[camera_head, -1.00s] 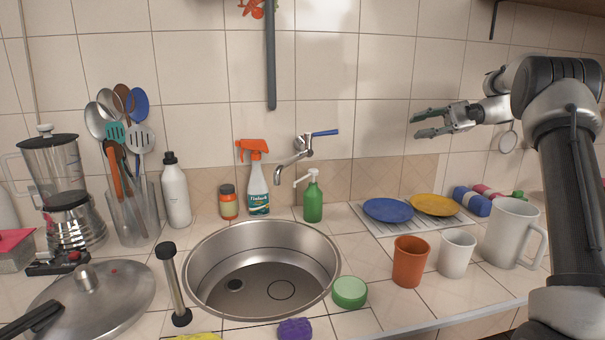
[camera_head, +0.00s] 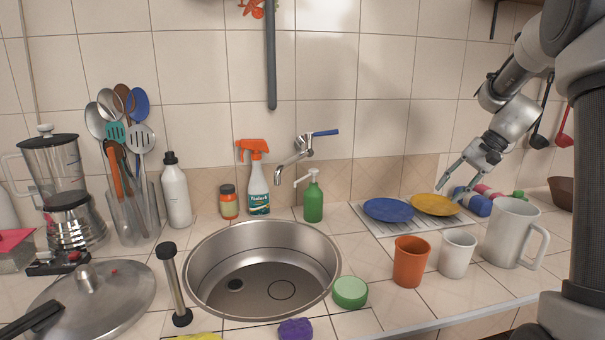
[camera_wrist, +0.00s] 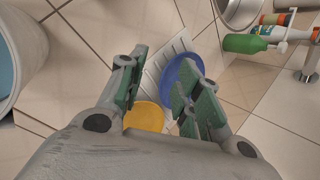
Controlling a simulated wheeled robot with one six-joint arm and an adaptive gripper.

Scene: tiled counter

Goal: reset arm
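My gripper (camera_head: 454,186) is at the right of the head view, above the right part of the counter near the yellow plate (camera_head: 436,205). It points down and left. In the wrist view my gripper (camera_wrist: 158,85) has its two green-padded fingers apart, with nothing held between them. Below the fingers, the wrist view shows the yellow plate (camera_wrist: 146,116) and the blue plate (camera_wrist: 182,76) on a white rack (camera_wrist: 172,49). The fingers hide parts of both plates.
A white pitcher (camera_head: 511,232), white cup (camera_head: 457,254) and orange cup (camera_head: 410,262) stand in front of the gripper. Blue and pink rolled items (camera_head: 474,200) lie beside the plates. A green bottle (camera_head: 313,197) stands behind the sink (camera_head: 262,228). The wall above the plates is clear.

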